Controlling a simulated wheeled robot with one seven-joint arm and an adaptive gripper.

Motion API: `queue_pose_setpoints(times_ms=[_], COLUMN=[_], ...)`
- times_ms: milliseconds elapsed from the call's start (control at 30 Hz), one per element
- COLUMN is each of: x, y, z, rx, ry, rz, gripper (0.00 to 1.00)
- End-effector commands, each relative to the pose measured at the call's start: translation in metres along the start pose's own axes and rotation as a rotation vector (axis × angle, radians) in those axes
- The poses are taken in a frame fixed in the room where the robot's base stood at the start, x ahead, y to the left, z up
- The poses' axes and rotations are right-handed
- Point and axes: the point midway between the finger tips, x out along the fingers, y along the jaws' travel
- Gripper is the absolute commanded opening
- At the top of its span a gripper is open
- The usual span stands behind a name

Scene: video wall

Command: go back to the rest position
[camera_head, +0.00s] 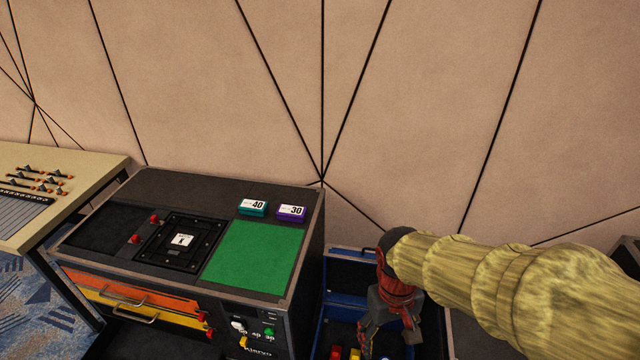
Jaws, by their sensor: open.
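My arm reaches in from the right edge in the head view, wrapped in a yellowish ribbed sleeve. My gripper (391,341) hangs from its end, pointing down, with a red and dark grey body. Its fingers are spread, and I see nothing between them. It is over or in front of an open blue case (350,273), right of the dark cabinet. The fingertips are close to the bottom edge of the picture, and how far they are above the case floor is unclear.
The dark cabinet (190,185) bears a green mat (252,257), a teal block marked 40 (253,207), a purple block marked 30 (291,213) and a black square fixture (178,242). Small red (336,352) and yellow (355,354) pieces lie in the case. A console (95,165) stands left.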

Motion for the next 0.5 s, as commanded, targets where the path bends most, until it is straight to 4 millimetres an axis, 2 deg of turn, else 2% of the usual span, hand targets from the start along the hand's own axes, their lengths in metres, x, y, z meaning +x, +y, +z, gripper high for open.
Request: queue_pose_setpoints(times_ms=[33, 300, 500], x=[-0.011, -0.058, -0.095], y=[0.002, 0.012, 0.025], z=[0.007, 0.042, 0.060], rx=[0.021, 0.111, 0.162], ry=[0.042, 0.243, 0.410], rz=[-0.008, -0.030, -0.014], gripper=[0.63, 0.63, 0.63])
